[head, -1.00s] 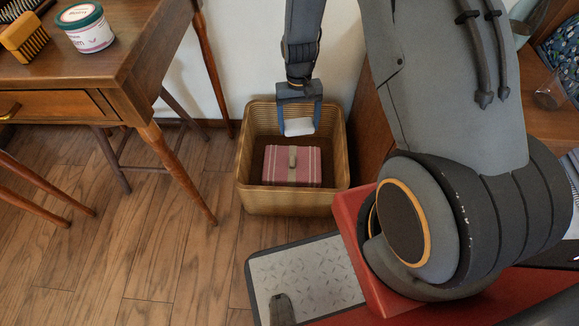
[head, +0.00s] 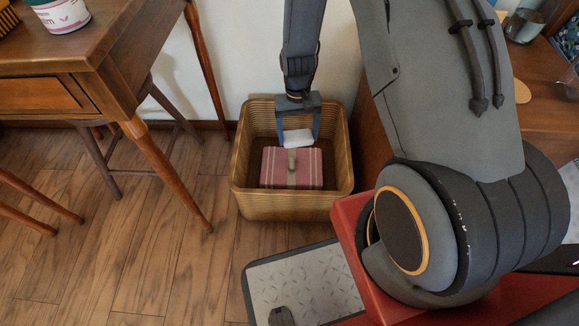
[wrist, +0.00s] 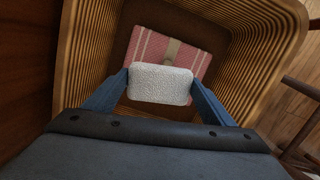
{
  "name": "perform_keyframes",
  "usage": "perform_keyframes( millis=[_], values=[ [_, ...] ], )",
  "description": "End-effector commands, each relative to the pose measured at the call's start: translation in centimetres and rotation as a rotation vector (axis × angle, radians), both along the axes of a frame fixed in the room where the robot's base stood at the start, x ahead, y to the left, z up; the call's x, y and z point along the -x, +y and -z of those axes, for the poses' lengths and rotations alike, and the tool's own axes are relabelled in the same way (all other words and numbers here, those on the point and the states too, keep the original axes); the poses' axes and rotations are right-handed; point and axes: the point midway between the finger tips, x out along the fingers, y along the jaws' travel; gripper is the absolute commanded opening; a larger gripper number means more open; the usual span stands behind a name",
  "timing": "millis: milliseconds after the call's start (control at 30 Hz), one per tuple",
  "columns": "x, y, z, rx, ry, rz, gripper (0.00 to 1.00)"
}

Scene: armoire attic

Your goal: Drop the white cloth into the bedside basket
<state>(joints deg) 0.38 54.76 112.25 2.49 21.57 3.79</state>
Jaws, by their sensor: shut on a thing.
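The white cloth (head: 297,137) is a small, pale, textured block between the fingers of my gripper (head: 298,134). In the wrist view the cloth (wrist: 160,84) is pinched between the two blue fingers of my gripper (wrist: 160,90). The wicker basket (head: 290,208) stands on the floor, and its ribbed wall surrounds the view in the wrist picture (wrist: 90,50). My gripper points down into the basket's opening, with the cloth above the basket's floor. A pink striped thing with a beige band (head: 291,168) lies in the basket below the cloth. The wrist view shows part of it (wrist: 150,45).
A wooden table (head: 90,55) with a drawer stands at the left, with a tub (head: 60,14) on top. A wooden cabinet (head: 362,135) stands close to the basket's right. A white wall is behind. Wooden floor (head: 170,270) is clear at front left.

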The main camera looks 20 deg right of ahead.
Motion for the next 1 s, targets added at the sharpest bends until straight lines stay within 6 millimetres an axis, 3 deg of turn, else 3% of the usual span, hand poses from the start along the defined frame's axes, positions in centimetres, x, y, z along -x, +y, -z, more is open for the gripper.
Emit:
perform_keyframes(
  millis=[167, 200, 333, 667, 1000],
  values=[
    [0.0, 0.0, -0.1, 0.0, 0.0, 0.0, 0.53],
    [0.0, 0.0, -0.1, 0.0, 0.0, 0.0, 0.81],
    [0.0, 0.0, -0.1, 0.0, 0.0, 0.0, 0.99],
    [-0.1, 0.0, -0.5, 0.0, 0.0, 0.0, 0.99],
    [-0.8, -0.1, -5.6, 0.0, -0.003, -0.001, 0.99]
  ],
)
